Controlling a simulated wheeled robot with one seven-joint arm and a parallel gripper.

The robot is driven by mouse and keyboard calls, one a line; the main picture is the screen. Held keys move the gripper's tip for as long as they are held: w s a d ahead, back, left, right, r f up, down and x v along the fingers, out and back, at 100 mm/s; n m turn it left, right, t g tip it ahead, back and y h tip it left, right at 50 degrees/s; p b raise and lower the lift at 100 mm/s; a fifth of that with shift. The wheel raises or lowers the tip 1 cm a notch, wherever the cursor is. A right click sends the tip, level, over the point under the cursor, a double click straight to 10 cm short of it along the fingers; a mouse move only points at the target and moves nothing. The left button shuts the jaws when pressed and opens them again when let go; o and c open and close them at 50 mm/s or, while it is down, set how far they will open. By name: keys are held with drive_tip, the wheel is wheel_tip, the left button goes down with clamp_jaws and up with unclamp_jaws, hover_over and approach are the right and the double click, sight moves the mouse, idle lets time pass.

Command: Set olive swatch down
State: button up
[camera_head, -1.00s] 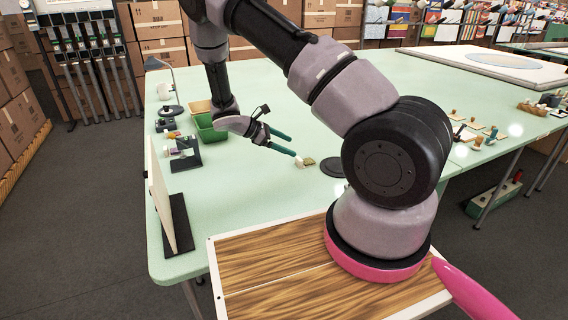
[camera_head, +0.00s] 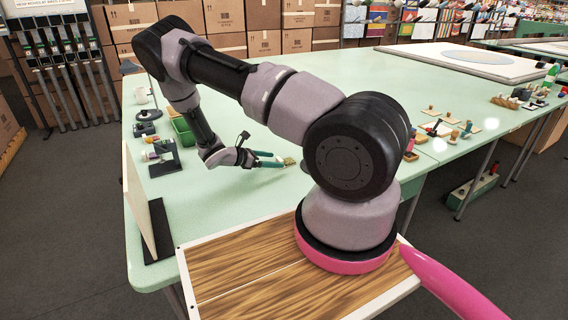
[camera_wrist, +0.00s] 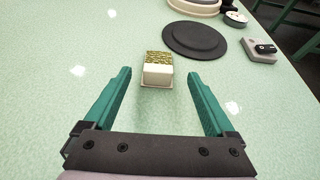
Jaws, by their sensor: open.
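The olive swatch (camera_wrist: 158,58) is a small block with a mottled olive top and a cream front side. In the wrist view it rests on the pale green table, just beyond the fingertips and roughly centred between them. My gripper (camera_wrist: 159,74) has two teal fingers spread wide, with nothing between them. In the head view the swatch (camera_head: 290,161) shows as a small olive patch at the tips of my gripper (camera_head: 283,160), low over the table; my arm partly crosses this area.
In the wrist view a dark round disc (camera_wrist: 195,40) lies right of the swatch, with a grey device (camera_wrist: 260,49) farther right. In the head view a green bin (camera_head: 183,130) and an upright board (camera_head: 147,205) stand left. The table (camera_head: 215,200) in front is clear.

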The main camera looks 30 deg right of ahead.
sight(278, 159)
drive_tip(key=x, duration=0.3)
drive_tip(key=shift+w+d, duration=0.15)
drive_tip(key=shift+w, duration=0.05)
clamp_jaws()
